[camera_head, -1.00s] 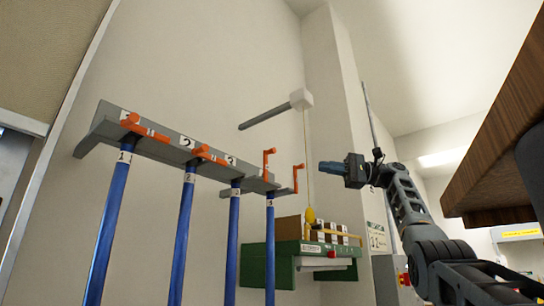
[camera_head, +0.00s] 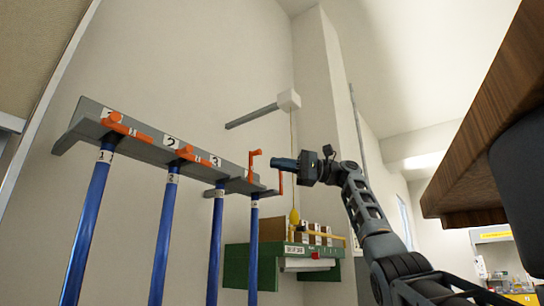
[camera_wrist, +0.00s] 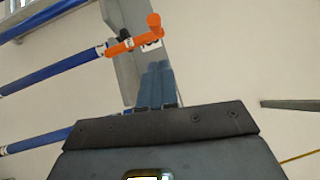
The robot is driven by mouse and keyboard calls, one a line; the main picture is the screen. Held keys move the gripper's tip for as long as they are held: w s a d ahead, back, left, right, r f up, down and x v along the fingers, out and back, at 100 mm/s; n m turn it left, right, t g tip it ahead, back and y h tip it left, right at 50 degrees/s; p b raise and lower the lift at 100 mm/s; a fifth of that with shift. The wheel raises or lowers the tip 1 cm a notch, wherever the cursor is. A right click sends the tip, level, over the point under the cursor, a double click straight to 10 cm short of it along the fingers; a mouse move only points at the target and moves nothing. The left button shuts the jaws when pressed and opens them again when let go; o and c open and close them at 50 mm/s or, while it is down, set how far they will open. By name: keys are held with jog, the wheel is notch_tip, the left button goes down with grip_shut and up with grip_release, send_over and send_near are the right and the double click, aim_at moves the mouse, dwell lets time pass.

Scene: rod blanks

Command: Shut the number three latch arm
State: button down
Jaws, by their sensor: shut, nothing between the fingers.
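A grey rail (camera_head: 140,150) on the wall carries several orange latch arms and numbered labels. The first latch arm (camera_head: 125,127) and second latch arm (camera_head: 198,157) lie across over blue rods. The number three latch arm (camera_head: 252,165), just right of the "3" label, stands upright. Another latch arm (camera_head: 281,184) at the right end is also upright, partly hidden behind my gripper. My gripper (camera_head: 275,162) is shut and empty, its tip just right of the number three arm. In the wrist view, the shut fingers (camera_wrist: 155,82) are below an orange latch arm (camera_wrist: 135,44); its number is unclear.
Blue rods (camera_head: 88,225) hang below the rail. A green wall shelf (camera_head: 237,265) with small boxes stands below right. A grey bar (camera_head: 252,116) juts from the wall above. A wooden tabletop edge (camera_head: 480,130) overhangs at right.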

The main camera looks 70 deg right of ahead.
jog(key=shift+w+a+r, duration=0.1)
jog(key=shift+w+a, duration=0.05)
jog(key=shift+a, duration=0.5)
jog(key=shift+w+a+r, duration=0.1)
jog(key=shift+w+a, duration=0.1)
jog(key=shift+a, duration=0.45)
jog(key=shift+w+a+r, duration=0.1)
jog(key=shift+w+a, duration=0.05)
jog(key=shift+a, duration=0.5)
jog(key=shift+a, duration=0.1)
